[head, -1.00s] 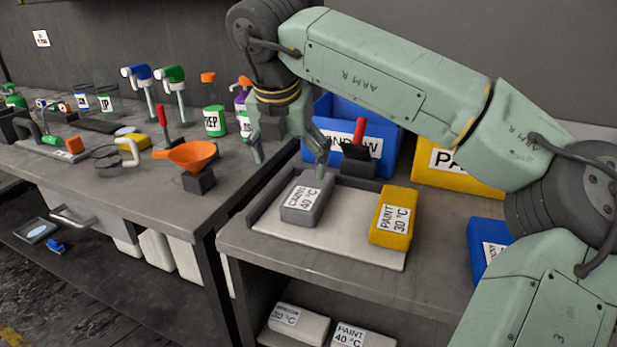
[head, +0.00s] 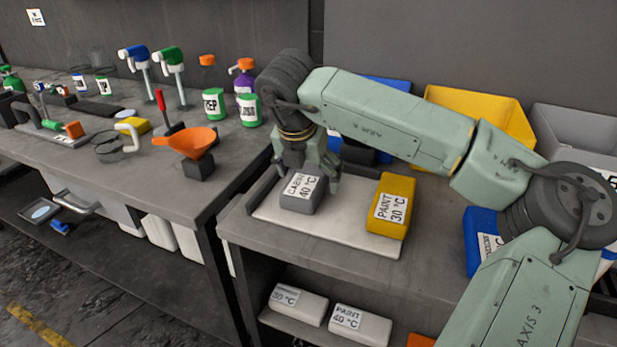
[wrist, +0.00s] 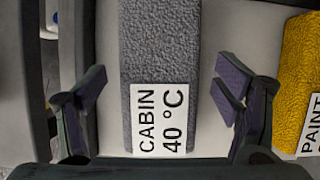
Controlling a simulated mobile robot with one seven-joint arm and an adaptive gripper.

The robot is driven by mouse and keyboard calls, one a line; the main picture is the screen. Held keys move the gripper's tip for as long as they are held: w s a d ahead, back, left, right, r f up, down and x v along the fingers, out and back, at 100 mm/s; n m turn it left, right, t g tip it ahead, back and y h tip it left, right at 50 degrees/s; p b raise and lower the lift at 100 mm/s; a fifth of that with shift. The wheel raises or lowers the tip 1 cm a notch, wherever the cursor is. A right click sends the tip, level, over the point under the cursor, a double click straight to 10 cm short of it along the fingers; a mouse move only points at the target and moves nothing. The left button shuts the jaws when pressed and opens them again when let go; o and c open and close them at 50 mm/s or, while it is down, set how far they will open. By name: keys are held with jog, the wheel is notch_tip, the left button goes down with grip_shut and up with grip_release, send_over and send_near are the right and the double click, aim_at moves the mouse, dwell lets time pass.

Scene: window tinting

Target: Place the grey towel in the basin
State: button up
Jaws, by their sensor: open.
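The grey towel (head: 304,205), a folded block labelled CABIN 40 °C, lies flat on a white board on the right-hand bench. My gripper (head: 306,176) is directly over it and points down. In the wrist view the grey towel (wrist: 160,55) lies between the two fingers of my gripper (wrist: 160,90). The fingers are spread, with a gap on each side of the towel, and hold nothing. I cannot tell which container is the basin; blue, yellow and grey bins stand on the right-hand bench.
A yellow towel (head: 393,222) labelled PAINT 30 °C lies right of the grey one on the white board (head: 340,228). Behind are a yellow bin (head: 490,105) and a grey bin (head: 575,130). An orange funnel (head: 185,140) and bottles stand on the left bench.

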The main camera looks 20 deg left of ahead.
aim_at(308, 175)
jog(key=shift+w+f, duration=0.1)
jog(key=shift+f, duration=0.2)
jog(key=shift+c, duration=0.4)
jog(key=c, duration=1.4)
jog(key=shift+r, duration=0.15)
notch_tip(308, 175, up, 18)
jog(key=b, duration=0.2)
